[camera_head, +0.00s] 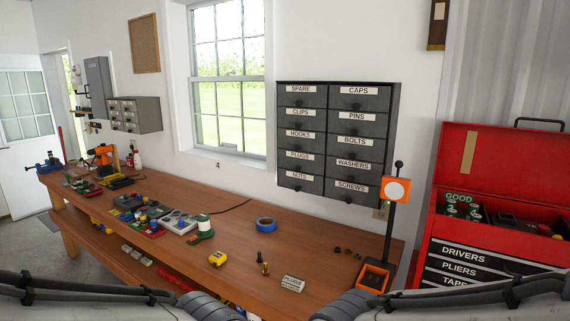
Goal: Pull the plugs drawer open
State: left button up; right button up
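The plugs drawer (300,165) is in the left column of a dark grey wall-mounted drawer cabinet (395,112), fourth from the top. Its white label reads PLUGS. The hooks drawer (300,145) is just above it and the nuts drawer (300,185) just below. The washers drawer (353,172) is to its lower right. All the drawers look shut. My two arms cross the bottom corners of the head view, well below the cabinet. Neither gripper shows in the picture, so their opening and anything in them are hidden.
A wooden workbench (215,262) runs below the cabinet, with blue tape (265,224), a tape measure (217,259) and small parts on it. A post with an orange-framed sign (396,190) stands at the cabinet's lower right. A red tool chest (480,145) stands farther right.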

aim_at(314, 163)
jog(key=u, duration=0.95)
jog(key=i, duration=2.55)
jog(key=z, duration=2.05)
